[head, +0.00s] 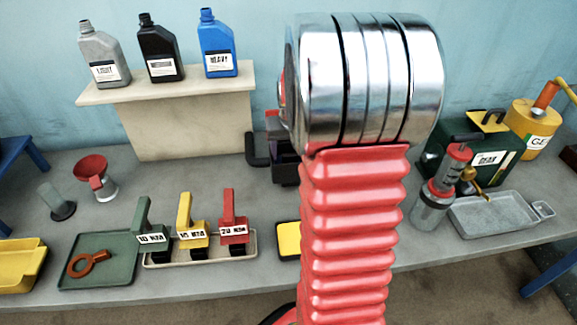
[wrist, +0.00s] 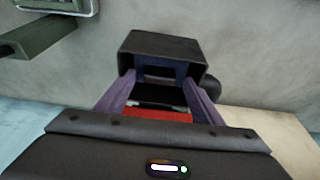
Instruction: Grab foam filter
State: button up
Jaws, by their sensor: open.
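I cannot make out a foam filter for certain in either view. In the wrist view a black open-fronted box (wrist: 160,44) stands just ahead of my gripper (wrist: 159,78), with dark blue and black parts inside its opening. My two purple-grey fingers stand apart at either side of the opening. A red strip (wrist: 160,115) and a black piece show between the fingers, nearer the palm. Whether the fingers touch the box is unclear. In the head view my red arm hides the gripper, and a dark box (head: 284,168) shows partly beside it.
A beige shelf (head: 187,130) with several bottles stands at the back left. Three labelled tools, green (head: 143,212), yellow (head: 187,211) and red (head: 231,208), stand in front. A grey tray (head: 490,213) lies right. A green bar (wrist: 38,40) is near the box in the wrist view.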

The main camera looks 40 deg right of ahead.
jog(key=c, duration=1.4)
jog(key=shift+r, duration=0.15)
jog(key=shift+c, duration=0.2)
notch_tip(320, 180, up, 28)
dwell(0.3)
